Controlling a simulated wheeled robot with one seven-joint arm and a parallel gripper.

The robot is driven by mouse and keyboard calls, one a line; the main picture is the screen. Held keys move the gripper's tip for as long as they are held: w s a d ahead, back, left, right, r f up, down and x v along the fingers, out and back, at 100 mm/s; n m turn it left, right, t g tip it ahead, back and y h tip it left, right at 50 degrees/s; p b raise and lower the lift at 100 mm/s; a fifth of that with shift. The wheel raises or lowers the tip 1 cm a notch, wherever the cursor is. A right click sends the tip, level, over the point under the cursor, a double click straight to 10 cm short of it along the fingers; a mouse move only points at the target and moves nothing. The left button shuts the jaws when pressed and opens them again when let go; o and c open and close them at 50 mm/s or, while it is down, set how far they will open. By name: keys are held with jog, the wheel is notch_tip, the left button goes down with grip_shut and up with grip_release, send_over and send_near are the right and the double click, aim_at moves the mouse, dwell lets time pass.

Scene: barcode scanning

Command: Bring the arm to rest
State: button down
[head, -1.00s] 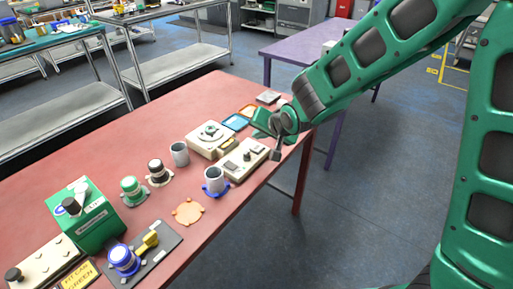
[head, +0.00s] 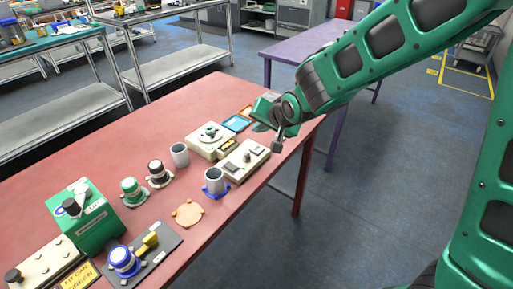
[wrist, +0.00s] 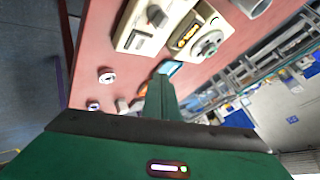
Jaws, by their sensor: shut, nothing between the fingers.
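My green arm reaches in from the right in the head view. My gripper (head: 262,112) is above the far right part of the red table (head: 215,100), near its right edge. It is shut and empty. In the wrist view the closed fingers (wrist: 160,88) point over the tabletop, with no object between them. The blue-framed card (head: 236,123) lies just left of the gripper, and the gripper partly hides the things behind it.
Under and near the gripper are a cream box with a knob (head: 243,161) and a cream device with a dial (head: 208,140). Grey cups (head: 214,180) and a green box (head: 88,222) stand farther left.

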jog(key=s+d+r+g+h, duration=0.1)
jog(key=s+d+h, duration=0.15)
jog(key=d, duration=0.65)
jog(key=s+d+r+m+g+h, duration=0.1)
jog(key=s+d, duration=0.3)
jog(key=d, duration=0.6)
jog(key=s+d+r+g+h, duration=0.1)
jog(key=s+d, duration=0.2)
jog(key=d, duration=0.6)
jog(key=s+d+m+g, duration=0.1)
jog(key=s+d, duration=0.4)
jog(key=s, duration=0.7)
jog(key=s+d+r+m+g, duration=0.1)
jog(key=s+d+g, duration=0.3)
jog(key=s, duration=0.9)
jog(key=shift+s+d, duration=0.25)
jog(key=shift+d, duration=0.75)
jog(key=shift+r, duration=0.1)
jog(key=shift+w+f, duration=0.25)
jog(key=shift+w, duration=0.4)
